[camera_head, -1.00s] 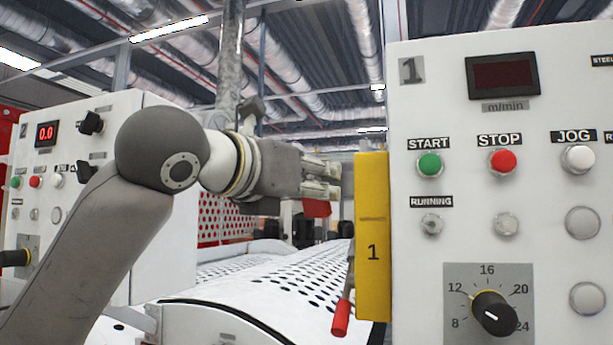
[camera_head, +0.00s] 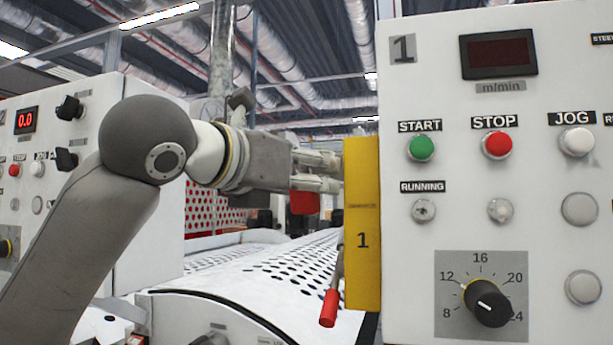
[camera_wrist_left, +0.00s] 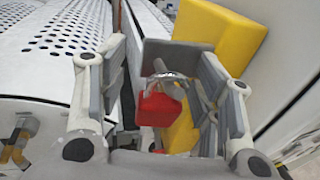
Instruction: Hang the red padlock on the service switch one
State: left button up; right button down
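The red padlock (camera_head: 304,202) shows just below the fingers of my left gripper (camera_head: 328,172), left of service switch one. In the left wrist view the padlock (camera_wrist_left: 158,109), with its metal shackle up, is between the widely spread fingers of my left gripper (camera_wrist_left: 160,100). A gap shows between it and the left finger. The shackle lies close to grey parts by the right finger; I cannot tell what it goes around. Service switch one is the yellow box (camera_head: 362,225) marked 1, with a red-handled lever (camera_head: 329,307) hanging down. My right gripper is not in view.
The white control panel (camera_head: 500,200) with buttons and a dial stands right beside the yellow box. A perforated white cover (camera_head: 270,275) lies below my left arm. Another white panel (camera_head: 60,170) stands at the left, behind the arm.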

pick_arm(q)
jog(key=v, duration=1.1)
jog(key=shift+s, duration=0.3)
